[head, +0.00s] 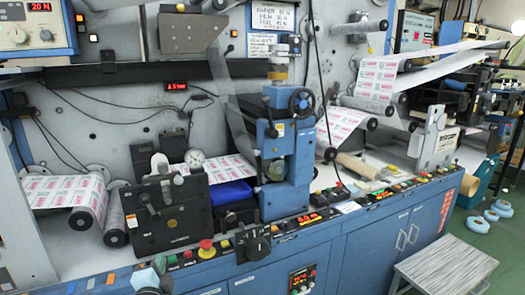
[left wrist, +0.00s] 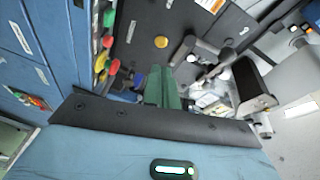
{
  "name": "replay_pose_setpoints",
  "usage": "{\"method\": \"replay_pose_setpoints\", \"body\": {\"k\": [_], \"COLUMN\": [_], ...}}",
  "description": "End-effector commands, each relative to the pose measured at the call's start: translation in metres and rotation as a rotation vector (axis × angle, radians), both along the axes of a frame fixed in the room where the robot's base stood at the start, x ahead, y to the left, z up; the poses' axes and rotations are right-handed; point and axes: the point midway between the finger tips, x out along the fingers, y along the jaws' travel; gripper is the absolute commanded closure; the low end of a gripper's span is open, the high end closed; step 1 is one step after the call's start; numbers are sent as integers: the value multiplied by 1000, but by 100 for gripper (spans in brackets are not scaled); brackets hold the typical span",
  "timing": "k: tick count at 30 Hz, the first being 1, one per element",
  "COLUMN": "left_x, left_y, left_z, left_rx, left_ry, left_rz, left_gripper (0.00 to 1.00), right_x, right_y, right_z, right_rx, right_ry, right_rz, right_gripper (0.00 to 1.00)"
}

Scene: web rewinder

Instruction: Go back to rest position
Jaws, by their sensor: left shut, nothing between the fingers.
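My left gripper (head: 158,264) is at the bottom left of the head view, small and partly cut off by the frame edge. It is in front of the machine's button ledge, below the black unit (head: 170,222). In the left wrist view its green fingers (left wrist: 163,88) are together with nothing between them. They point toward the dark panel (left wrist: 140,25) with a yellow round knob. Whether the fingers touch anything cannot be told. My right gripper is not in view.
A red emergency button (head: 206,245) and several coloured buttons line the ledge. A blue press column (head: 287,150) stands mid-machine, with printed web (head: 75,192) on rollers. A grey step stool (head: 445,268) stands on the green floor at lower right, near blue rings (head: 490,215).

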Motion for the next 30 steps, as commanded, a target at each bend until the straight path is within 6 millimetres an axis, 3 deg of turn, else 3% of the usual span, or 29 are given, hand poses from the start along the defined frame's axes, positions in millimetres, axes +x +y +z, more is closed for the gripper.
{"method": "replay_pose_setpoints", "body": {"k": [1,6,11,15,21,24,27,30], "left_x": [-20,-89,-164,-237,-340,-380,-406,-420], "left_y": [-3,-15,-26,-36,-49,-53,-57,-58], "left_z": [-29,-111,-173,-215,-251,-259,-263,-264], "left_rx": [-64,-308,-542,-749,-1028,-1135,-1207,-1246], "left_ry": [43,176,301,408,547,595,626,642], "left_rz": [-14,-34,-19,24,130,184,228,251], "left_gripper": [100,100,100,100,100,100,100,100], "right_x": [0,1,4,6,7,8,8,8], "right_y": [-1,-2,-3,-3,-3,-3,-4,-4], "right_z": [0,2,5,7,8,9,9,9], "right_rx": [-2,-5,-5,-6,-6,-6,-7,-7], "right_ry": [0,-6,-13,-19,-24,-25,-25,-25], "right_rz": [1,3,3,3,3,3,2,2], "right_gripper": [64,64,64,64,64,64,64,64]}}
